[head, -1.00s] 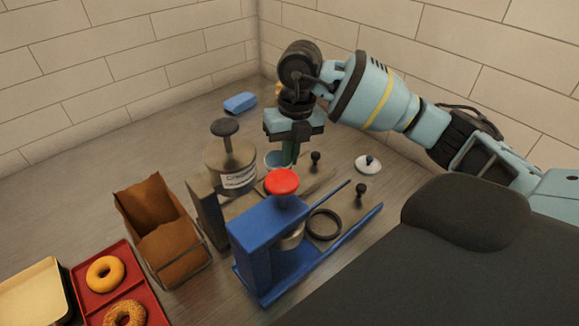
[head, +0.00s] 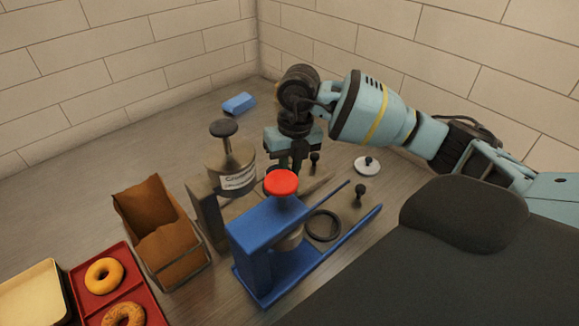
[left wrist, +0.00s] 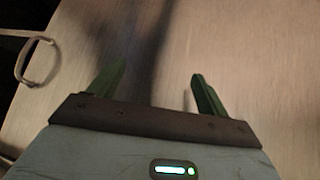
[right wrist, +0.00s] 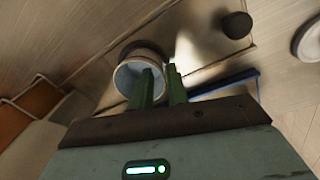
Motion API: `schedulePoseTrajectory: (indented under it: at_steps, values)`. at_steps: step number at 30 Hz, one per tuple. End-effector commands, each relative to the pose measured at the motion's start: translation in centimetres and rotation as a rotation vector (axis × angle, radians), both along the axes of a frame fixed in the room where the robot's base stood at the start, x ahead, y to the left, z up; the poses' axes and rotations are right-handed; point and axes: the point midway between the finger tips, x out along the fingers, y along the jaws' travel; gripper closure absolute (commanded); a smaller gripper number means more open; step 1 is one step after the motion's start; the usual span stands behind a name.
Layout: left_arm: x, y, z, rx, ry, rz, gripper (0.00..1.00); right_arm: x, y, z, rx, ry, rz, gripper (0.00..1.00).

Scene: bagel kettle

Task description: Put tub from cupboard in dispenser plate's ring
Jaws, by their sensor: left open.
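The tub is hidden in the head view. The blue dispenser (head: 255,235) with a red knob has a dark, empty ring (head: 323,225) on its plate. Whether the tub rests on the grey dispenser's plate or hangs above it I cannot tell. My left gripper (left wrist: 155,85) is open and empty; the head view does not show it.
A white lid (head: 367,166) lies right of the dispensers. A brown paper-lined holder (head: 160,235), a red tray (head: 80,268) with bagels and a cream tray (head: 30,290) stand left. A blue block (head: 239,103) lies at the back. The back-left counter is clear.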

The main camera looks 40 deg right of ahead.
Motion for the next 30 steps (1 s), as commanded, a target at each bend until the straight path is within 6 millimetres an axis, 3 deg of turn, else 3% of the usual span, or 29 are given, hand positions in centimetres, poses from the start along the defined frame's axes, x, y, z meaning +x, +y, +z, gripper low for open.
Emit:
schedulePoseTrajectory:
  at_steps: [14,30]
  values:
    - [0.1,0.0,0.2,-0.001,-0.004,0.000,0.22,0.0,0.0,0.9,0.000,-0.002,0.000,0.75]
    - [0.5,0.0,0.7,0.000,-0.014,0.000,0.22,-0.1,-0.9,10.5,0.001,-0.003,0.000,0.75]
